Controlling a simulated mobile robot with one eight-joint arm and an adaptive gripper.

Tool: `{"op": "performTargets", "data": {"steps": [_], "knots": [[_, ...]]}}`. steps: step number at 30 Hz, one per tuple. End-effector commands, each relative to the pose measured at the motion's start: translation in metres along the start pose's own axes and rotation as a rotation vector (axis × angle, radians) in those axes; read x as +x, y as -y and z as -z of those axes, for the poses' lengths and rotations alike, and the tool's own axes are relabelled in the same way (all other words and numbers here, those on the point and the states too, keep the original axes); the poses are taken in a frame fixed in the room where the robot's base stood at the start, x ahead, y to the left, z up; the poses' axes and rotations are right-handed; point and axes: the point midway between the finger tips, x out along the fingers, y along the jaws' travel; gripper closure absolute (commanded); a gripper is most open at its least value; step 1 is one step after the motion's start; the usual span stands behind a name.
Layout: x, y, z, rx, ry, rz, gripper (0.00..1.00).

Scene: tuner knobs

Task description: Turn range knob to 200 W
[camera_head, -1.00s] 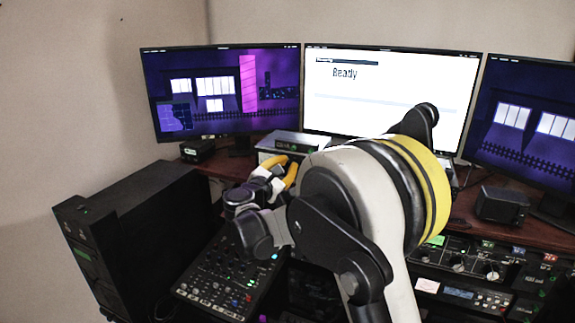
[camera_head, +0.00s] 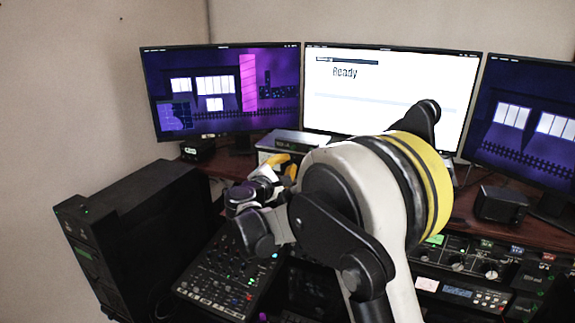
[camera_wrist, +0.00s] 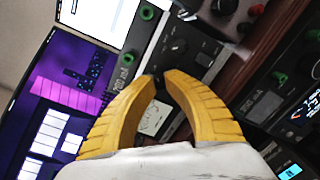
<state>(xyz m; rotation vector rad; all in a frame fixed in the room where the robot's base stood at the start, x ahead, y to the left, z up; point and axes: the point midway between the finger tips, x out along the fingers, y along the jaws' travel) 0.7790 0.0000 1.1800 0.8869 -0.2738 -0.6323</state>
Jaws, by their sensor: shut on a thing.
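The tuner is a grey box (camera_head: 300,138) on the desk below the middle monitor in the head view. In the wrist view its dark front panel (camera_wrist: 196,42) appears tilted, with a pale meter (camera_wrist: 154,117) between my fingers. My gripper (camera_wrist: 159,76) has two yellow fingers closed at the tips on a small dark knob at the panel. The knob is mostly hidden, and its marking and pointer cannot be read. Another dark knob (camera_wrist: 178,46) is beside the fingertips. In the head view, my gripper (camera_head: 283,163) is at the tuner's front, partly behind my arm.
Three monitors stand behind; the middle one (camera_head: 390,90) reads "Ready". A mixer (camera_head: 225,280) lies at the front left beside a black tower (camera_head: 130,240). Rack gear (camera_head: 480,265) is at the right. A small black box (camera_head: 500,204) sits on the desk.

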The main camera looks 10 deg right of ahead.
Motion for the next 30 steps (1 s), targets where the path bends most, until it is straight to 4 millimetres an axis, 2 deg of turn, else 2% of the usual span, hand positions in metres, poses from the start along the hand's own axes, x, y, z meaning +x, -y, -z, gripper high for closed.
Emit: {"op": "performTargets", "data": {"steps": [7,8,9,10,19,22,26,30], "knots": [[0.0,-0.001,0.0,-0.002,0.0,-0.002,1.0],[0.0,-0.001,0.0,-0.002,0.0,-0.002,0.77],[0.0,-0.001,0.0,-0.002,0.001,-0.002,0.65],[0.0,-0.001,0.0,-0.002,0.001,-0.002,0.6],[-0.001,-0.001,0.0,-0.002,0.0,-0.001,0.6],[-0.008,-0.001,0.0,-0.002,0.0,-0.001,0.6],[-0.031,-0.001,0.001,-0.002,-0.002,-0.003,0.6],[-0.064,-0.001,0.001,-0.002,-0.003,-0.003,0.6]]}}
